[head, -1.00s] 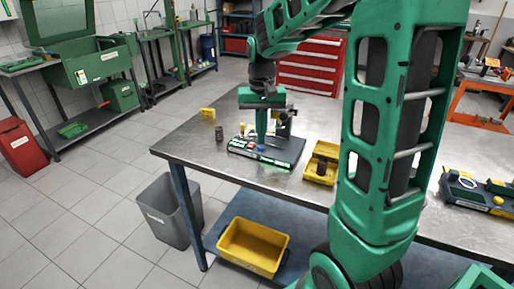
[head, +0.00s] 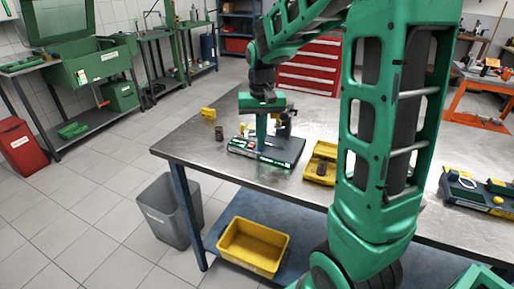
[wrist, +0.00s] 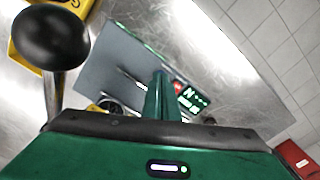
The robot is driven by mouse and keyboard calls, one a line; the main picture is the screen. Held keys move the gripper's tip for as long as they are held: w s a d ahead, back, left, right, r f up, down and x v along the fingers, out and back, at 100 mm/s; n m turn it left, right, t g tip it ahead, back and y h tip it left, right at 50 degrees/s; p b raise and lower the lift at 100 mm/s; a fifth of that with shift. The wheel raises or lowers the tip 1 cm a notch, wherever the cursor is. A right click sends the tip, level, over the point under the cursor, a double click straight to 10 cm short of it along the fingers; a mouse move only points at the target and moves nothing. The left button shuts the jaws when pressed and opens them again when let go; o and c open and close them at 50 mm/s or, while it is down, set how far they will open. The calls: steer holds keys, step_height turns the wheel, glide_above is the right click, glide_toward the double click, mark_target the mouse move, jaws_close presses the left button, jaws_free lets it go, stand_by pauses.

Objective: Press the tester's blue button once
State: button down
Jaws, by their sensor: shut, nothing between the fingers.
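The tester (head: 283,152) is a dark flat plate with a green-lit front panel, lying on the metal workbench. It also shows in the wrist view (wrist: 112,62), with its lit panel (wrist: 193,99) and a red button (wrist: 177,86) beside my fingertips. My gripper (head: 261,148) is shut and empty, pointing straight down over the tester's front panel. In the wrist view its green fingers (wrist: 160,78) reach down to the plate beside the red button. The blue button is hidden behind my fingers, and I cannot tell whether the tips touch it.
A yellow tray (head: 320,170) lies to the right, a small dark cylinder (head: 219,133) and yellow block (head: 208,113) to the left. The workbench (head: 190,143) is bare at its left corner.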

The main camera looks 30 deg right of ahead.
steer(key=shift+s+f, duration=0.2)
steer(key=shift+f, duration=0.55)
steer(key=shift+w+r, duration=0.15)
steer(key=shift+r, duration=2.95)
